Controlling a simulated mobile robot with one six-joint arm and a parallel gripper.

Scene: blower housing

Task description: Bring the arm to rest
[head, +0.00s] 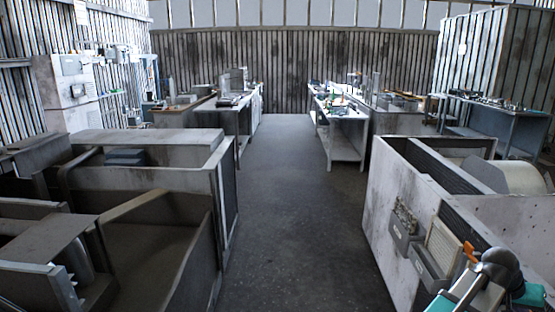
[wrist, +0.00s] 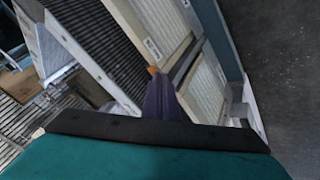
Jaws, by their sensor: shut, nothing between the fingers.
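My gripper (wrist: 153,72) shows in the wrist view as a dark purple finger shape with a small orange tip. Its fingers are together, with nothing held between them. In the head view my arm is folded low at the bottom right corner, in teal and grey, with a small orange part beside it. From there the arm overlaps the right-hand pale housing (head: 395,185). In the wrist view, pale panels and dark ribbed grilles (wrist: 95,40) lie beyond the fingertip. I cannot tell how far the tip is from them.
A dark floor aisle (head: 285,190) runs clear ahead. Open grey housings (head: 150,180) stand at the left. Workbenches with tools (head: 340,130) stand farther back on both sides. A white machine (head: 68,90) stands by the left wall. A ribbed wall (head: 290,70) closes the far end.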

